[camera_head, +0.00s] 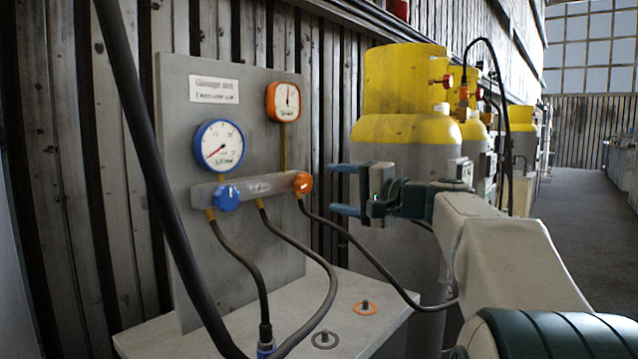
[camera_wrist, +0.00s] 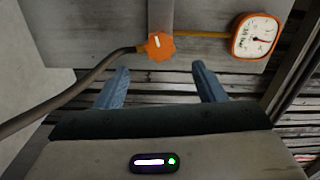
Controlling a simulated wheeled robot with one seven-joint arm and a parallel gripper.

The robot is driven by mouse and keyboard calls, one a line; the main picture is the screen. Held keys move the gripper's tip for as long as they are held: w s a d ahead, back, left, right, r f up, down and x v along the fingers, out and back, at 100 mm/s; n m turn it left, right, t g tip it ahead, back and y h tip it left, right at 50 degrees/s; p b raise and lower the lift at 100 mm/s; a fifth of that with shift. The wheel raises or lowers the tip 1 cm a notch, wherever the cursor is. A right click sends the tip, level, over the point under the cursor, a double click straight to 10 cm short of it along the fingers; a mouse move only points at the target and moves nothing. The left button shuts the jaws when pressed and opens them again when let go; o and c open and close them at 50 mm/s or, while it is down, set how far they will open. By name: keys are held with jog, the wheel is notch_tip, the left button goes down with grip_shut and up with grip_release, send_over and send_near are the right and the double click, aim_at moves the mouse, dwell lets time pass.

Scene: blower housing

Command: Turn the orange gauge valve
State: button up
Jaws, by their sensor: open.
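The orange gauge valve (camera_head: 303,183) is a lobed knob at the right end of a grey manifold bar (camera_head: 260,190) on the upright panel. It also shows in the wrist view (camera_wrist: 160,46), above and between my fingertips. The orange-rimmed gauge (camera_head: 284,101) sits above the knob, and in the wrist view (camera_wrist: 255,36) it is at the upper right. My gripper (camera_head: 337,190) is open, with two blue fingers pointing left toward the knob. In the wrist view the fingers (camera_wrist: 160,76) are apart with nothing between them. A gap shows between fingertips and knob.
A blue knob (camera_head: 228,197) and a blue-rimmed gauge (camera_head: 219,145) are on the panel's left. Dark hoses (camera_head: 320,285) hang from the manifold over the grey bench (camera_head: 190,345). Yellow-topped cylinders (camera_head: 400,90) stand behind my gripper. An aisle (camera_head: 585,215) is free at right.

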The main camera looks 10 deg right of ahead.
jog(key=v, duration=0.5)
jog(key=shift+p, duration=0.3)
